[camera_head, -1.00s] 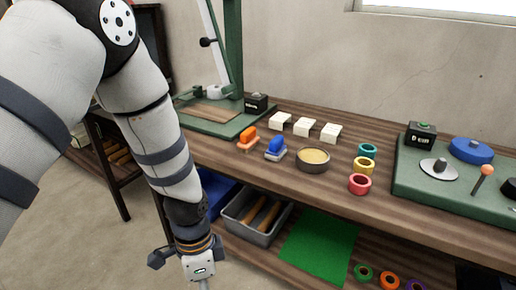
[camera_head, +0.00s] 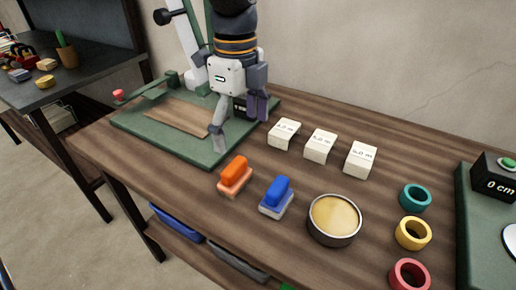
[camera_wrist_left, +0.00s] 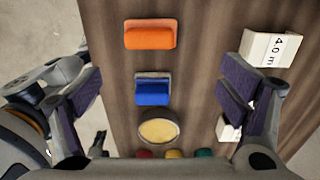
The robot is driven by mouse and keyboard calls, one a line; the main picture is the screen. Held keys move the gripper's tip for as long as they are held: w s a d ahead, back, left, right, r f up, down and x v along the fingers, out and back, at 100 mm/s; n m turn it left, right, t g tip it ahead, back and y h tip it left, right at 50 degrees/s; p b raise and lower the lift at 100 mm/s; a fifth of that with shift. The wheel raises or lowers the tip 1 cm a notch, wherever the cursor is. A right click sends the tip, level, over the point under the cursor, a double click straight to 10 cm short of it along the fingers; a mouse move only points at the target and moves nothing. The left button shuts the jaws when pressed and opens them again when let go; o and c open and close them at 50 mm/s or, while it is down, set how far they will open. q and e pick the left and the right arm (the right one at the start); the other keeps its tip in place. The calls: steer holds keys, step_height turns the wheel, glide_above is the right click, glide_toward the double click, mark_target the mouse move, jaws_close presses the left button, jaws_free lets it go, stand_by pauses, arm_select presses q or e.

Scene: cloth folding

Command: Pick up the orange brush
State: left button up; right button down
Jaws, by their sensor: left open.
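The orange brush (camera_head: 235,175) lies on the wooden workbench (camera_head: 165,195), left of the blue brush (camera_head: 277,196). My left gripper (camera_head: 240,122) hangs above the bench behind the orange brush, fingers down, spread and empty. In the left wrist view, the orange brush (camera_wrist_left: 150,34) shows at the top middle, beyond the fingertips. The blue brush (camera_wrist_left: 153,90) appears between the open fingers (camera_wrist_left: 160,100), below them and apart.
A round tin (camera_head: 334,218) stands right of the blue brush. Several white blocks (camera_head: 320,146) sit behind. Teal, yellow and red rings (camera_head: 413,233) are at the right. A green board with a stand (camera_head: 135,122) is at the back left. Bench in front of the brushes is clear.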

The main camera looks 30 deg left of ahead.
mark_target(234, 165)
arm_select(q)
steer(key=f, duration=0.1)
steer(key=s+f, duration=0.1)
steer(key=f, duration=0.2)
steer(key=shift+s+f, duration=0.3)
steer(key=f, duration=0.4)
steer(key=a+f, duration=0.1)
steer(key=f, duration=0.2)
steer(key=shift+a+b, duration=0.1)
steer(key=shift+b, duration=0.25)
arm_select(e)
steer(key=shift+s+f, duration=0.25)
steer(key=shift+s, duration=0.25)
steer(key=shift+s+f, duration=0.2)
steer(key=shift+s, duration=0.3)
arm_select(q)
steer(key=c, duration=1.3)
